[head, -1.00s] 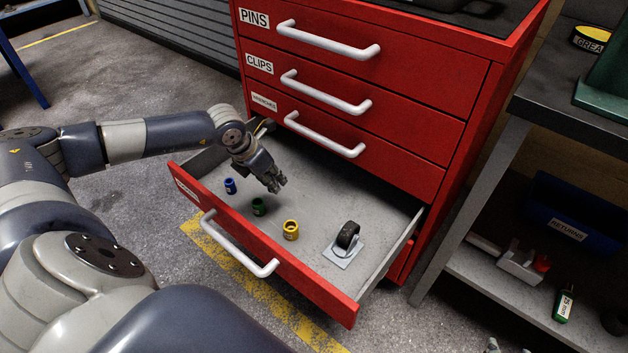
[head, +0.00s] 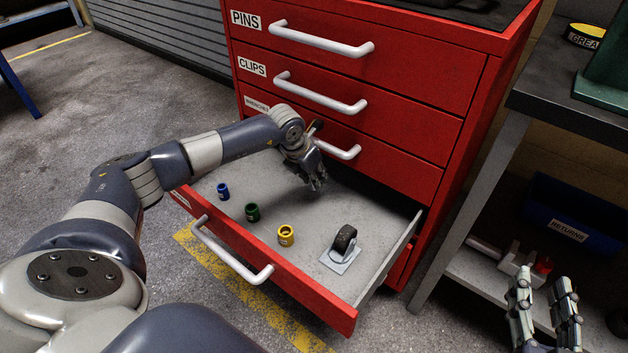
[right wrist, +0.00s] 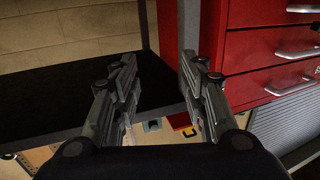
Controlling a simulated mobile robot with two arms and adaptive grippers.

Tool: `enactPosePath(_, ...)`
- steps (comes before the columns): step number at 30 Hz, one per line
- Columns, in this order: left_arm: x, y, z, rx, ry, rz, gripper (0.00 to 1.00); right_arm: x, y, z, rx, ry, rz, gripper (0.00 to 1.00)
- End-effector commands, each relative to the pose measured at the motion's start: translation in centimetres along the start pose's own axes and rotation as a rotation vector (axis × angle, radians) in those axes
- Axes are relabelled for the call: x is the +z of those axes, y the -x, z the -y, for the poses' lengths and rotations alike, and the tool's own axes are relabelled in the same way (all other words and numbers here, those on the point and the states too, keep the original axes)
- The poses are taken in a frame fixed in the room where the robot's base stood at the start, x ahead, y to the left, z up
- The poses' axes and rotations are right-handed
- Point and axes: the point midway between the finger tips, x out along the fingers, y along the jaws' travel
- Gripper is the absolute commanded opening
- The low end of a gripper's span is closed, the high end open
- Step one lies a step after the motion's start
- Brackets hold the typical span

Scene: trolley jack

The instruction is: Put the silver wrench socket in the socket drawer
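The open bottom drawer (head: 380,272) of the red cabinet holds a blue socket (head: 223,191), a green socket (head: 252,212) and a yellow socket (head: 286,235), standing apart in a row. I cannot make out a silver socket in either view. My left gripper (head: 317,184) hangs over the back part of the drawer, fingers pointing down; whether it is open or shut is unclear. My right gripper (head: 545,312) is at the lower right, in front of the side shelf. In the right wrist view its fingers (right wrist: 160,92) stand apart with nothing held between them.
A caster wheel on a plate (head: 343,244) lies in the drawer's right part. Shut drawers with bar handles (head: 320,92) rise above it. To the right, a bench's lower shelf (head: 462,268) holds a blue returns bin (head: 575,222) and a red-topped item (head: 543,265).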

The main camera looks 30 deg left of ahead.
Motion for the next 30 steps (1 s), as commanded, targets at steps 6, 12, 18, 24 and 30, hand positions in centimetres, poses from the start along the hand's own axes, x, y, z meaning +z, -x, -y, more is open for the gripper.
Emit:
enactPosePath(6, -0.3, -0.8, 0.0, -0.001, 0.0, 0.002, 0.0, -1.4, -0.1, 0.2, -0.004, -0.001, -0.073, 0.4)
enactPosePath(12, -0.3, -0.8, 0.0, -0.001, 0.0, 0.002, 0.0, -1.4, -0.1, 0.2, -0.004, -0.001, -0.072, 0.4)
enactPosePath(18, -0.4, -1.0, 0.0, -0.001, 0.0, 0.001, 0.0, -1.9, -0.1, 0.3, -0.006, -0.002, -0.1, 0.4)
enactPosePath(24, -0.5, -1.2, 0.0, -0.001, 0.0, 0.001, 0.0, -2.5, -0.1, 0.3, -0.007, -0.003, -0.129, 0.4)
enactPosePath(30, -0.6, -1.4, 0.0, -0.001, 0.0, 0.001, 0.0, -3.1, 0.0, 0.4, -0.008, -0.004, -0.161, 0.4)
